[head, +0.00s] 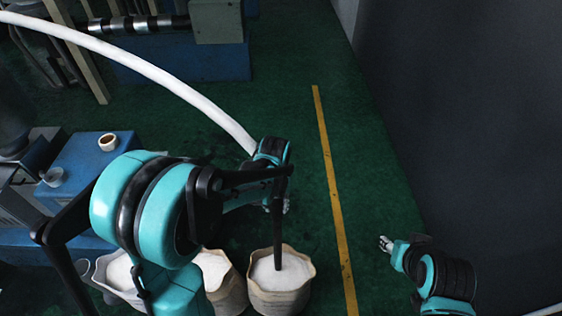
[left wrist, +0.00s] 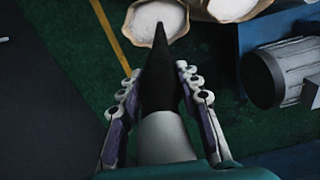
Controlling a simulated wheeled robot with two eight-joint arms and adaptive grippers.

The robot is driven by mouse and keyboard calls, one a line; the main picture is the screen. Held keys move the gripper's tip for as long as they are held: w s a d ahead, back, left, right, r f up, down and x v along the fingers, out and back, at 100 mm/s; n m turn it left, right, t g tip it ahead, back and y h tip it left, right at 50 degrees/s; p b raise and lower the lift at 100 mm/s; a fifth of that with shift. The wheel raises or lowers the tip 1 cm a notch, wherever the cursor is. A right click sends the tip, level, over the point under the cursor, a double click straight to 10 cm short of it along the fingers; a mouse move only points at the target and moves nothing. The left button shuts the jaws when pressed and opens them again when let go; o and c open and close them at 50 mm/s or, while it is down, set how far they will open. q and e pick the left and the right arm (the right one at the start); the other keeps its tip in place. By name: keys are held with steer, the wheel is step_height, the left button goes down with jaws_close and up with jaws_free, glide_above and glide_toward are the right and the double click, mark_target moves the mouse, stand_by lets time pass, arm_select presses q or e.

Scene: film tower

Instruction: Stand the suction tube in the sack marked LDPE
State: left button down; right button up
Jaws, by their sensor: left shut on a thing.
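The suction tube shows in the head view as a white hose (head: 165,78) ending in a dark, nearly upright pipe (head: 279,232). My left gripper (head: 278,203) is shut on it; the left wrist view shows its fingers on either side of the tapering black pipe (left wrist: 161,85). The pipe's lower end overlaps the white fill of the rightmost sack (head: 282,300), also in the left wrist view (left wrist: 133,33). I cannot tell how deep it reaches. No LDPE marking is readable. My right gripper (head: 385,243) is at lower right, holding nothing visible, its jaws unclear.
Two more sacks of white material, a middle one (head: 234,292) and a left one (head: 104,272), stand beside it, partly behind my arm. A blue machine (head: 88,160) with small cups is at left. Green floor with a yellow line (head: 331,180) lies clear to the right.

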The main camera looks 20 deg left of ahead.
arm_select(q)
step_height(320, 180, up, 14)
steer(key=s+d+n+p, duration=0.1)
steer(key=d+p, duration=0.1)
steer(key=p, duration=1.2)
step_height(320, 180, down, 42)
steer(key=b, duration=3.8)
steer(key=shift+a, duration=0.15)
steer(key=shift+f, duration=0.15)
steer(key=c, duration=1)
jaws_free()
step_height(320, 180, up, 12)
